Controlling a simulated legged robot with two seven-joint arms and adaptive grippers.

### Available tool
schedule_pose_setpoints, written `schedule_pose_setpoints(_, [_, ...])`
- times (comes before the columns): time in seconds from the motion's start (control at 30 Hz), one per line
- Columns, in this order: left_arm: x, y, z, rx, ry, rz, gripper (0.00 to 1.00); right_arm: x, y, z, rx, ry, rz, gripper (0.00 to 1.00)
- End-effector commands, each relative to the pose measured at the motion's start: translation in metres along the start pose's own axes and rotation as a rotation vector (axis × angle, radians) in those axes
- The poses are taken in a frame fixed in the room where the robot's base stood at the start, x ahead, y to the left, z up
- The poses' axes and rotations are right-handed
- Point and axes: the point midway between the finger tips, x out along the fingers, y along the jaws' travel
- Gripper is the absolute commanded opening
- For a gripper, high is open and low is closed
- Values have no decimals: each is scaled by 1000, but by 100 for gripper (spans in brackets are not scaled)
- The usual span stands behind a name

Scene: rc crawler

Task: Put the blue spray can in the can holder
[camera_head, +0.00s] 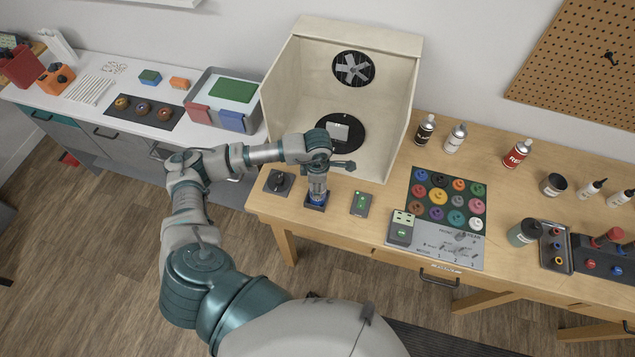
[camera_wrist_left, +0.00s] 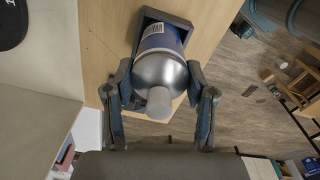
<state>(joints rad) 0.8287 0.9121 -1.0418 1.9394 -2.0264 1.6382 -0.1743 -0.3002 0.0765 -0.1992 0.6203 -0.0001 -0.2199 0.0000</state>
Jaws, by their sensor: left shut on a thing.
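The blue spray can (camera_head: 317,197) stands about upright at the front edge of the wooden workbench, below my left gripper (camera_head: 318,181). In the left wrist view, the can (camera_wrist_left: 160,68) shows a silver shoulder, a pale cap and a blue body with a barcode. My left gripper's fingers lie on both sides of it, shut on it. The dark, square can holder (camera_head: 315,207) surrounds the can's lower end, and its wall (camera_wrist_left: 188,24) also shows in the left wrist view. Whether the can's base rests on the holder's floor is hidden. My right gripper is in neither view.
A wooden spray booth (camera_head: 284,92) with a turntable stands behind the holder. A dark knob box (camera_head: 279,182) is left of it and a grey box with green lights (camera_head: 360,203) right. Paint pots on a dark mat (camera_head: 413,183) and other cans stand farther right.

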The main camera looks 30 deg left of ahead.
Motion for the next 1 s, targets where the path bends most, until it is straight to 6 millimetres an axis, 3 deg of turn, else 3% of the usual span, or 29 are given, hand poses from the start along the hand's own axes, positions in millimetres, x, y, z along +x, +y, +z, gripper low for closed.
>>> schedule_pose_setpoints(0.07, [0,0,1,1,-9,-1,0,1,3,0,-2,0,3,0])
schedule_pose_setpoints(0.1, [0,0,1,2,-9,-1,62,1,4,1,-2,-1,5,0])
schedule_pose_setpoints(0.17, [0,0,1,2,-8,-1,77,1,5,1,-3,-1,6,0])
schedule_pose_setpoints(0.2, [0,0,1,1,-8,-1,80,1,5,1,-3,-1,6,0])
schedule_pose_setpoints(0.57, [-5,0,2,1,-6,0,80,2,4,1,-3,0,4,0])
schedule_pose_setpoints(0.67, [-18,0,3,2,-7,3,80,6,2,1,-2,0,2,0])
schedule_pose_setpoints(1.0, [-90,1,1,1,-9,2,80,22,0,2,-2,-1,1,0])
